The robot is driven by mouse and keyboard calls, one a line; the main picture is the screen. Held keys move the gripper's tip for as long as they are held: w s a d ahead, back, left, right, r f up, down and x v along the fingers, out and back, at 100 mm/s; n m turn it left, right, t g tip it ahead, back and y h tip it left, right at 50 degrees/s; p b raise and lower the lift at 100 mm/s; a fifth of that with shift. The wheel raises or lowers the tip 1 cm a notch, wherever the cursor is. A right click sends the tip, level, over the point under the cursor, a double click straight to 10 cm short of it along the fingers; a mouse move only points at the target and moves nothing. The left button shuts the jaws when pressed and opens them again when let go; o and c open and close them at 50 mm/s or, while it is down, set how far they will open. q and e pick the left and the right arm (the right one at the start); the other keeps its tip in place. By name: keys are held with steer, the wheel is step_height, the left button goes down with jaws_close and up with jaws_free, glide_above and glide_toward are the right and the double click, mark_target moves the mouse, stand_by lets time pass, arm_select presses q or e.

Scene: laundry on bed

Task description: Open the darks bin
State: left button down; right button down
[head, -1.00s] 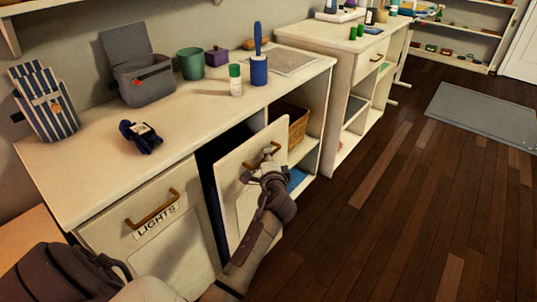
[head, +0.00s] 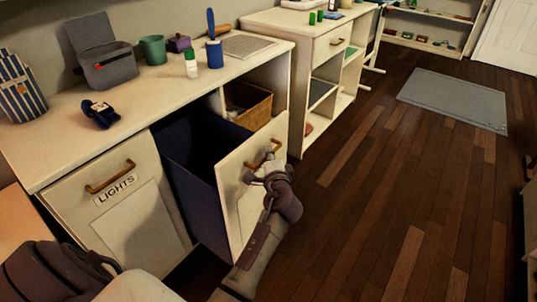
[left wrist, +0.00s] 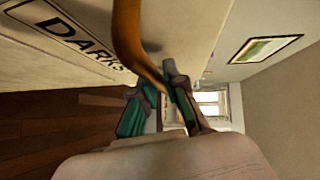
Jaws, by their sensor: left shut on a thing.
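The darks bin (head: 196,160) is a pull-out bin with a cream front and dark blue inner walls. It stands well out of the cabinet, and its inside looks dark and empty where I can see it. My left gripper (head: 270,178) is at the bin's brass handle (head: 262,155) and is shut on it. In the left wrist view the handle (left wrist: 132,40) runs down to the fingers (left wrist: 160,100), beside the "DARKS" label (left wrist: 80,35). In the head view my arm and gripper hide that label. My right gripper is not in view.
The shut lights bin (head: 118,205) is left of the darks bin. The countertop holds a grey box (head: 108,72), a dark blue item (head: 101,113), a green pot (head: 153,50) and bottles. A wicker basket (head: 248,105) sits on the shelf behind.

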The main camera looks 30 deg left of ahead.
arm_select(q)
steer(key=c, duration=1.3)
jaws_free()
steer(key=shift+o, duration=0.5)
steer(key=v, duration=0.7)
steer(key=shift+s, duration=0.2)
steer(key=shift+d, duration=0.1)
